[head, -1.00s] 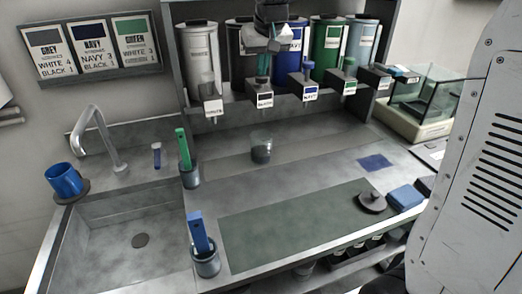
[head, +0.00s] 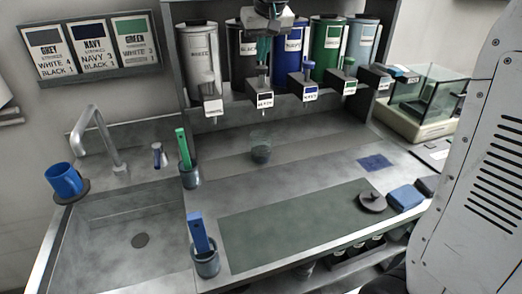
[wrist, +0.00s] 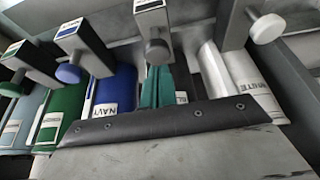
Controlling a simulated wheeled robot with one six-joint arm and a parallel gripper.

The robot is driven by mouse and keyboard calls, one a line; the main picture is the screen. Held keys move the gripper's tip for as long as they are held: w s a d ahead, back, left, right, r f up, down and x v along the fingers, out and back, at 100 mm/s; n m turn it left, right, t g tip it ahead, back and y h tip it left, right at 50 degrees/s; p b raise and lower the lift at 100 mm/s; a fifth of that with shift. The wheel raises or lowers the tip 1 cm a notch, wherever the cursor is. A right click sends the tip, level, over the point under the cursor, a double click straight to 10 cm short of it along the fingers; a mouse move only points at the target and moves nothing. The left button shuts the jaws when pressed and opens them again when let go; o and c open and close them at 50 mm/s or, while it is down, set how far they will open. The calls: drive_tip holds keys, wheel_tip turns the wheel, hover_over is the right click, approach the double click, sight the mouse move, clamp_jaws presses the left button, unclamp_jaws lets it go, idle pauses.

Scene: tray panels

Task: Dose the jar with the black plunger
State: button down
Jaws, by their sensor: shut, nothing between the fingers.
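The clear jar (head: 260,153) stands upright on the counter beneath the black dispenser's spout, with something dark in its lower part. The dispenser labelled black (head: 264,101) sits in the row between the white and navy ones. Its grey round plunger knob (wrist: 158,52) shows in the wrist view; in the head view it is hard to make out under my gripper. My gripper (head: 263,54) has teal fingers, shut and empty, above the black dispenser's front. The fingers also show in the wrist view (wrist: 157,88), beside the knob; I cannot tell whether they touch it.
White (head: 212,105), navy (head: 310,95) and green (head: 349,88) dispensers flank the black one closely. Cups with green (head: 189,178) and blue (head: 205,264) handled tools stand at left near the sink. A glass-sided scale (head: 425,105) is at right. The green mat is clear.

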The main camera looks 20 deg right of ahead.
idle(0.4)
wheel_tip(320, 180, up, 6)
idle(0.6)
drive_tip(key=s+d+f+g, duration=0.1)
drive_tip(key=s+f, duration=0.4)
drive_tip(key=s, duration=0.7)
drive_tip(key=s+d+f+g, duration=0.1)
drive_tip(key=s+f, duration=0.5)
drive_tip(key=s, duration=0.7)
drive_tip(key=s+f+g, duration=0.1)
drive_tip(key=s+f, duration=0.5)
drive_tip(key=s, duration=0.6)
drive_tip(key=shift+s+d+f, duration=0.15)
drive_tip(key=shift+s+d, duration=0.2)
drive_tip(key=shift+d, duration=0.05)
